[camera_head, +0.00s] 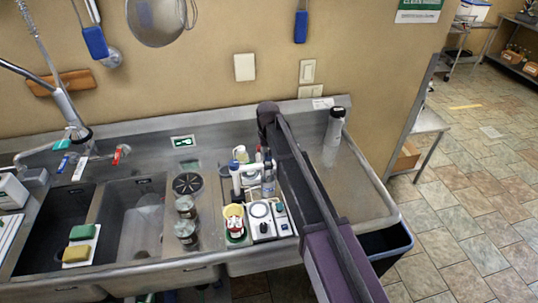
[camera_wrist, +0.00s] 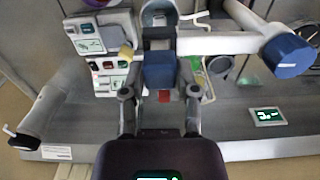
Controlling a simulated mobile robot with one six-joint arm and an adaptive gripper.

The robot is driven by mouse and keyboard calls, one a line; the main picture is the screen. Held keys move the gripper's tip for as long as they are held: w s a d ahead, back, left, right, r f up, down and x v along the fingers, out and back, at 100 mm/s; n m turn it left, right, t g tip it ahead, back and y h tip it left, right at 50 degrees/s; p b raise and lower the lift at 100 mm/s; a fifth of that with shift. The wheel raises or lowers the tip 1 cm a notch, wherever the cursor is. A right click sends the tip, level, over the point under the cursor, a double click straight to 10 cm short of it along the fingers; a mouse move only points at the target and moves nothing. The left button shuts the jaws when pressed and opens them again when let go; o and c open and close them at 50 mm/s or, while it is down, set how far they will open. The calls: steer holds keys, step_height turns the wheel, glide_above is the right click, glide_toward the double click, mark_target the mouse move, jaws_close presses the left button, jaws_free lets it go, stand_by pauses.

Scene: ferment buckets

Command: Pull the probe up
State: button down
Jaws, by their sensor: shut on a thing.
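My gripper (camera_wrist: 158,88) is at the lower middle of the wrist view, with one finger on each side of a dark blue block. I take this block to be the head of the probe (camera_wrist: 158,70). The fingers are shut on it. A grey rounded part shows just beyond the block. The probe's lower end is hidden in the wrist view. In the head view my arm reaches over the counter and hides most of the gripper, so I cannot tell the probe's height there.
A white instrument box (camera_head: 261,221) stands below the arm, beside a red-and-white cup (camera_head: 235,220). Two jars (camera_head: 186,220) stand left. The counter's right part is mostly clear.

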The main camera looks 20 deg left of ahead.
steer(key=shift+r+p, duration=1.85)
steer(key=shift+r, duration=0.4)
steer(key=shift+w, duration=0.2)
steer(key=c, duration=0.8)
jaws_free()
steer(key=o, duration=0.4)
steer(key=shift+s+d+r, duration=0.1)
steer(key=shift+s, duration=0.05)
steer(key=shift+o, duration=0.2)
